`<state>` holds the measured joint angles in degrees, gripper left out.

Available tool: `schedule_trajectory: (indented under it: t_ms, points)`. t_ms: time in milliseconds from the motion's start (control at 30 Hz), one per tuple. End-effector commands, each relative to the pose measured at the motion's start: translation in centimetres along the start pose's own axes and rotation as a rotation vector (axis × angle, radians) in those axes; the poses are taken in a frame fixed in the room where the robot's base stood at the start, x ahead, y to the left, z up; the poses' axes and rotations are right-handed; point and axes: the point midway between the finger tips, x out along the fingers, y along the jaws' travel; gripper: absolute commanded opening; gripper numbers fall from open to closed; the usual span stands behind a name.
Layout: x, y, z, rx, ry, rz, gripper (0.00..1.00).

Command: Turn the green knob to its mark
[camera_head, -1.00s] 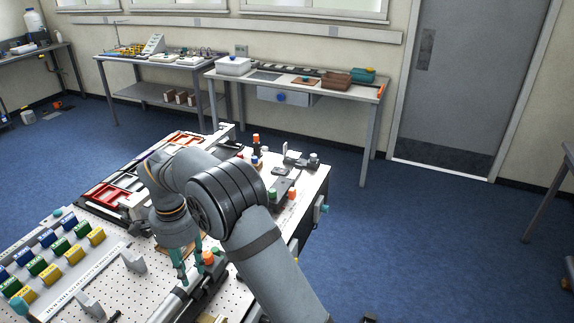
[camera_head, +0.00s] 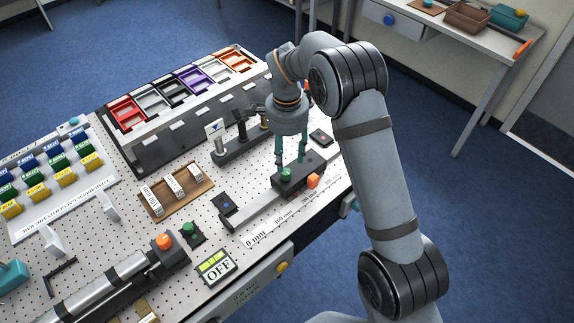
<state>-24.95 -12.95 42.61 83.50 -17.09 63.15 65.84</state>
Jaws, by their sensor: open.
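Two green knobs show. One green knob (camera_head: 287,174) sits on the dark block (camera_head: 300,183) of a slide with a millimetre scale. The other green knob (camera_head: 189,228) sits on a small dark base left of the OFF display. I cannot make out a mark at either one. My gripper (camera_head: 290,160) points down with its two teal fingers apart and empty. In the picture its tips are just above and behind the knob on the slide block. Whether they touch the block is not clear.
The OFF display (camera_head: 216,266), a pipe with an orange knob (camera_head: 163,242), a wooden tray (camera_head: 178,190) of white blocks and a rack of coloured bins (camera_head: 180,85) crowd the pegboard table.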

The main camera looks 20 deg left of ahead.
Motion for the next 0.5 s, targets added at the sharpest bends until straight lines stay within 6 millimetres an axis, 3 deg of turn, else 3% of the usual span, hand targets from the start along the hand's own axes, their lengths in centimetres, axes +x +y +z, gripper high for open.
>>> schedule_trajectory:
  t_ms: [233,500]
  points:
    - [4.0,0.1,0.1,-0.001,0.000,0.004,0.43]
    - [5.8,0.0,0.0,0.001,0.000,0.000,0.43]
